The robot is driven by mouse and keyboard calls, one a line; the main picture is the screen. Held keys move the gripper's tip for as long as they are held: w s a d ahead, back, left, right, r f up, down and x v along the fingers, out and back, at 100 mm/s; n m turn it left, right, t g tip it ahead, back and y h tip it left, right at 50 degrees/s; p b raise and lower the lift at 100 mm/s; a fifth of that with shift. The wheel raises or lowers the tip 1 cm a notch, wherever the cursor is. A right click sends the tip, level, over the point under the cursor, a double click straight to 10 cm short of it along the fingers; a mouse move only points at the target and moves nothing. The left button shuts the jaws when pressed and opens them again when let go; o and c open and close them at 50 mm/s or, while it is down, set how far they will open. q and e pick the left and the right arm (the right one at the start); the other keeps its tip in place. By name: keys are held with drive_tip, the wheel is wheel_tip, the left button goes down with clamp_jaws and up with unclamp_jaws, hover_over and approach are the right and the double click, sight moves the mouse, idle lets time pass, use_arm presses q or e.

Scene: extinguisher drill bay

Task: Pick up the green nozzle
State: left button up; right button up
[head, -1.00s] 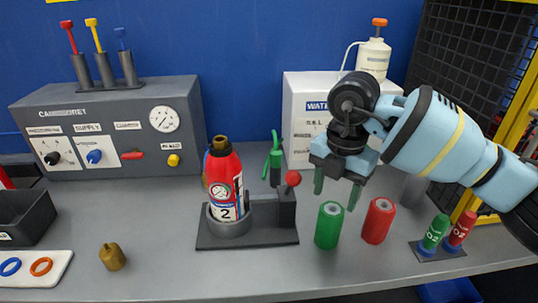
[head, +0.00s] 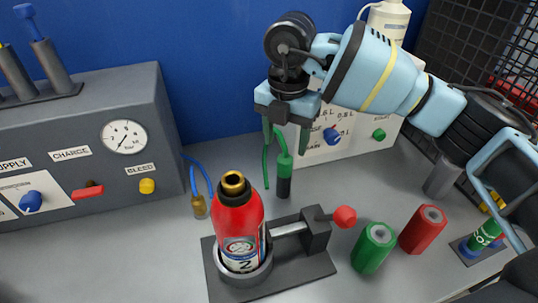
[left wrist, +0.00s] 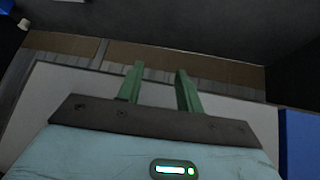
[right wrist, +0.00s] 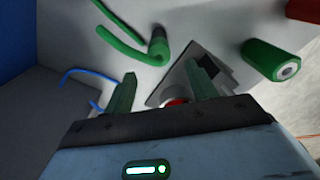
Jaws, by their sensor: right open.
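The green nozzle (head: 284,162) stands at the back of the bench, green on top with a dark lower part, and a green hose curves beside it. It also shows in the right wrist view (right wrist: 158,48), ahead of the fingertips. My right gripper (head: 286,148) is open, pointing down, its fingers around or in front of the nozzle's top in the head view; the exact depth is hard to tell. In the right wrist view, the space between its fingers (right wrist: 160,75) holds no nozzle. My left gripper (left wrist: 160,72) is open and empty, seen only in its own wrist view.
A red extinguisher bottle (head: 238,220) stands in a dark holder (head: 318,268) in front of the nozzle. A green cylinder (head: 372,250) and a red cylinder (head: 422,230) stand to the right. A blue hose (head: 199,175) is at left. A white box (head: 345,150) stands behind.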

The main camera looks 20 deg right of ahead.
sight(285, 157)
drive_tip(key=shift+s, duration=0.15)
drive_tip(key=shift+d+f, duration=0.1)
drive_tip(key=shift+f, duration=0.65)
drive_tip(key=shift+w+f, duration=0.2)
drive_tip(key=shift+f, duration=1.35)
drive_tip(key=shift+w+f, duration=0.15)
drive_tip(key=shift+f, duration=1.35)
drive_tip(key=c, duration=1.1)
